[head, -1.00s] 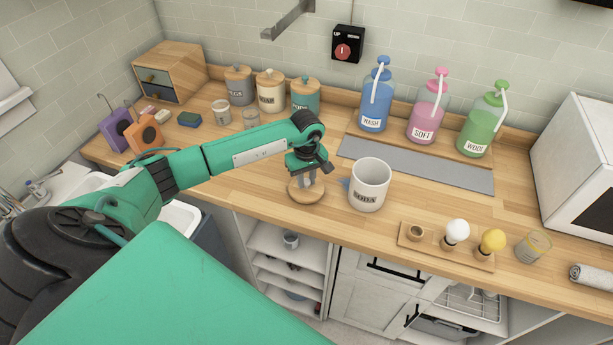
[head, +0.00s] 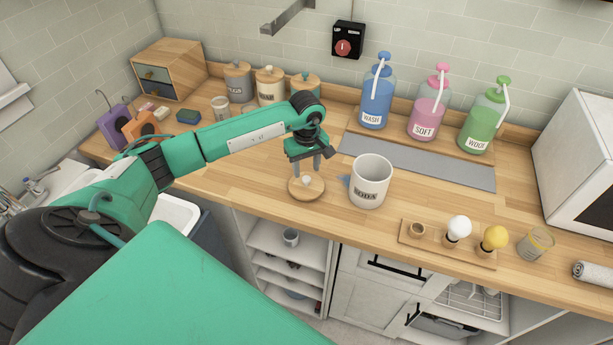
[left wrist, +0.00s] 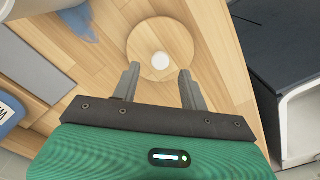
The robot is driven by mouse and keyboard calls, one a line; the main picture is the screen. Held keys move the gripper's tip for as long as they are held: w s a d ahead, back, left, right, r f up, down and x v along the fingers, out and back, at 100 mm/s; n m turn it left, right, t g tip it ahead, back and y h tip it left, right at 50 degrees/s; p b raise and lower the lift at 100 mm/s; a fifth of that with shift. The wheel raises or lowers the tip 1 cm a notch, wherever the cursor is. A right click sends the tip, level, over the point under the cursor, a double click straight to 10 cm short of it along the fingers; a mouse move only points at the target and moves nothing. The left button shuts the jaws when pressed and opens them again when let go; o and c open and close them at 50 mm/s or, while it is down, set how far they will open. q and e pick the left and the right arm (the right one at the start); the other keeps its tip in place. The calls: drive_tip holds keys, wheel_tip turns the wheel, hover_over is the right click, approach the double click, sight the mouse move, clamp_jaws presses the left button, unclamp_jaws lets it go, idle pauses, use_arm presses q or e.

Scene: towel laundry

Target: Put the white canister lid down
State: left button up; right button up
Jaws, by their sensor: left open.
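The white canister's lid (head: 306,190), a round wooden disc with a pale knob, lies flat on the counter left of the open white canister (head: 370,183), which stands upright. The canister's label seems to read SODA. My left gripper (head: 304,170) is just above the lid, open and empty, its fingers apart and clear of the knob. In the left wrist view the lid (left wrist: 143,46) lies beyond the two open fingertips (left wrist: 159,72). My right gripper is out of view.
A grey mat (head: 420,164) lies behind the canister, with blue, pink and green pump bottles behind it. A wooden holder (head: 425,246) with bulbs stands at the front right. Lidded canisters (head: 270,86) stand at the back left.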

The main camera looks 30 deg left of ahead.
sight(307, 178)
use_arm(q)
wheel_tip(307, 178, up, 8)
drive_tip(key=b, duration=0.2)
drive_tip(key=shift+r, duration=0.15)
idle(0.4)
